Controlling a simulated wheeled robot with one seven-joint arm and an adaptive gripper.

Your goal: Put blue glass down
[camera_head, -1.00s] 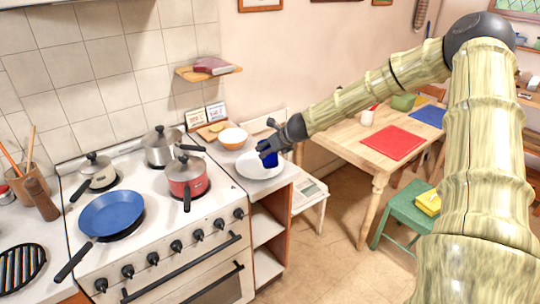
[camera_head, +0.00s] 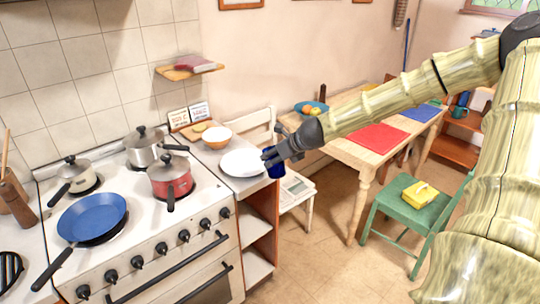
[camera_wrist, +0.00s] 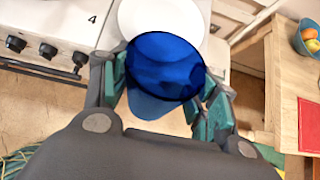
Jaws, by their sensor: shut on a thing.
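The blue glass (camera_wrist: 165,68) is held between the fingers of my gripper (camera_wrist: 163,85), as the wrist view shows. In the head view my gripper (camera_head: 275,160) is at the right edge of the small counter beside the stove, and a bit of the blue glass (camera_head: 275,170) shows under it. The glass's base is hidden in the head view. A white plate (camera_head: 242,163) lies on that counter just left of my gripper; it also shows beyond the glass in the wrist view (camera_wrist: 190,18).
The stove (camera_head: 150,232) with several pots and a blue pan (camera_head: 92,217) is to the left. A wooden table (camera_head: 345,135) with a red mat (camera_head: 378,137) is to the right, and a white chair (camera_head: 297,190) stands between.

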